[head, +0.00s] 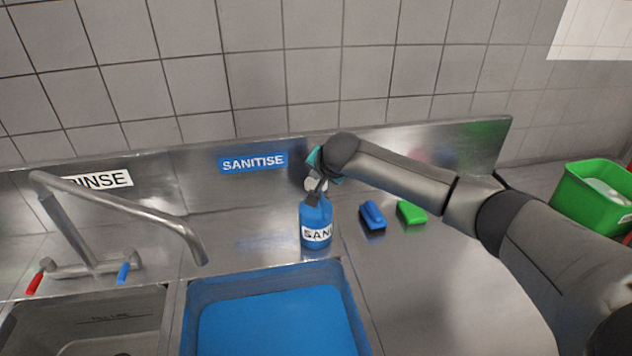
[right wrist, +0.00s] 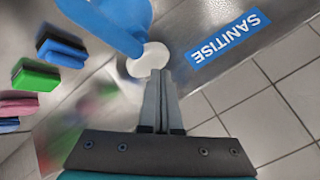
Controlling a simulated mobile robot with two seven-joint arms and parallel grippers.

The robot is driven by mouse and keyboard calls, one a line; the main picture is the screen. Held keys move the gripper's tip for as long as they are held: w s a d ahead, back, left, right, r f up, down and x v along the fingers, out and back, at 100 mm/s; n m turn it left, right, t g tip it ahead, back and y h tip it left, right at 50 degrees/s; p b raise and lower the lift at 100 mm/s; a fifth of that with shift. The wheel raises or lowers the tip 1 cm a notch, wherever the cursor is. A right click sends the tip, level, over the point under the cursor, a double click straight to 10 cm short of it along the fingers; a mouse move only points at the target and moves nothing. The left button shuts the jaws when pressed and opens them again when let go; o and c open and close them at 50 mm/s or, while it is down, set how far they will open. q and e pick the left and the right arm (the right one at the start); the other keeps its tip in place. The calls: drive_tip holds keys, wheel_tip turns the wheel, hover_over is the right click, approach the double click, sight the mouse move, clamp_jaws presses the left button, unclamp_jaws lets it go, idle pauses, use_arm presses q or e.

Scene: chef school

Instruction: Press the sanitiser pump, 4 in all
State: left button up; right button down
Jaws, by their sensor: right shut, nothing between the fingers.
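The sanitiser bottle (head: 316,222) is blue with a white label and stands upright on the steel counter behind the blue-filled basin. In the right wrist view the blue bottle (right wrist: 112,22) is at the top, with its round white pump top (right wrist: 148,61) showing. My right gripper (head: 313,198) is shut and empty, pointing down at the pump. In the right wrist view its fingertips (right wrist: 158,75) overlap the edge of the pump top; I cannot tell whether they touch it. The gripper hides most of the pump in the head view. My left gripper is not in view.
A blue brush or sponge (head: 372,216) and a green one (head: 411,212) lie right of the bottle. A basin of blue liquid (head: 280,325) is in front. A tap (head: 120,205) stands left. A green tub (head: 592,200) is far right. A tiled wall rises behind.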

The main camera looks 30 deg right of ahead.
sight(316, 184)
drive_tip(key=shift+s+f+b, duration=0.15)
drive_tip(key=shift+f+b, duration=0.3)
drive_tip(key=shift+f, duration=0.65)
idle(0.7)
drive_tip(key=shift+r+p, duration=1.45)
drive_tip(key=shift+r, duration=0.1)
wheel_tip(316, 184, up, 5)
drive_tip(key=p, duration=0.5)
